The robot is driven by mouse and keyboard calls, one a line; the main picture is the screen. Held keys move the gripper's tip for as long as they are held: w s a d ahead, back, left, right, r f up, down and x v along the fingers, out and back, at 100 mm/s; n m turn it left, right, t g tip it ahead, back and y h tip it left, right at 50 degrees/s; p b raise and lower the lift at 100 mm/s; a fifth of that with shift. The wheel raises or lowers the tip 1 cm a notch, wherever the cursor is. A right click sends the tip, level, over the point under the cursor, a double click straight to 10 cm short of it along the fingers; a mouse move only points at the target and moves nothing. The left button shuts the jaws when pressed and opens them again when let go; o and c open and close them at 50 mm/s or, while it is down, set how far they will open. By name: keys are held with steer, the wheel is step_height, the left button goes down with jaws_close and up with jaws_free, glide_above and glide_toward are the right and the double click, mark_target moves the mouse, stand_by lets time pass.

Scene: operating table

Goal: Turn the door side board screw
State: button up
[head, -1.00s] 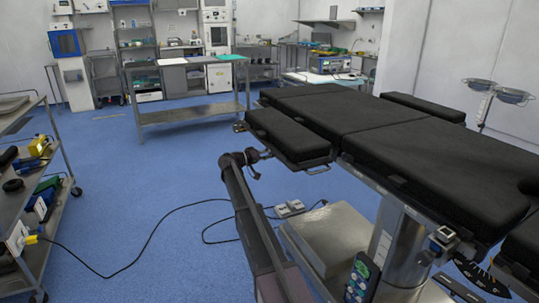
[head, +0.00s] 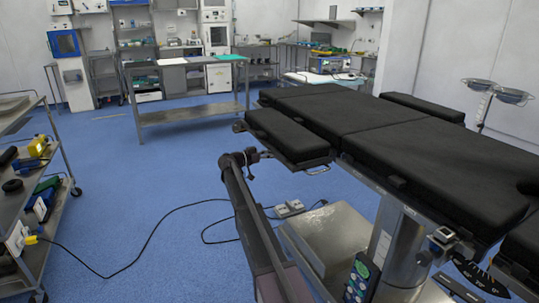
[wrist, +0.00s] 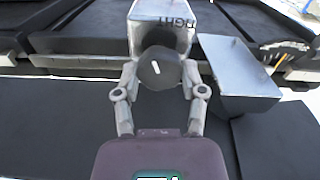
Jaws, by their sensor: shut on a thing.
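In the wrist view, a dark round screw knob (wrist: 160,66) with a short white mark on its face sits in front of a bright metal block (wrist: 178,12). Dark letters on the block are only partly readable. My gripper (wrist: 160,76) has one finger on each side of the knob and is shut on it. The knob hides part of the block behind it. In the head view, the black-padded operating table (head: 390,145) stands at right, with a narrow side board (head: 288,135) at its near left. I cannot make out the gripped knob there.
A grey metal bracket (wrist: 238,75) hangs just right of the knob in the wrist view. A hand remote (head: 361,278) hangs near the table column (head: 405,255). A cable (head: 150,235) crosses the floor.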

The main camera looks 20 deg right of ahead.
steer(key=m, duration=0.3)
steer(key=shift+d+m, duration=0.2)
steer(key=shift+m, duration=0.2)
steer(key=m, duration=0.4)
steer(key=shift+s, duration=0.1)
steer(key=o, duration=1.2)
steer(key=shift+c, duration=0.2)
steer(key=shift+a, duration=0.1)
steer(key=shift+a, duration=0.1)
steer(key=a, duration=1.2)
steer(key=shift+s, duration=0.2)
steer(key=shift+d, duration=0.1)
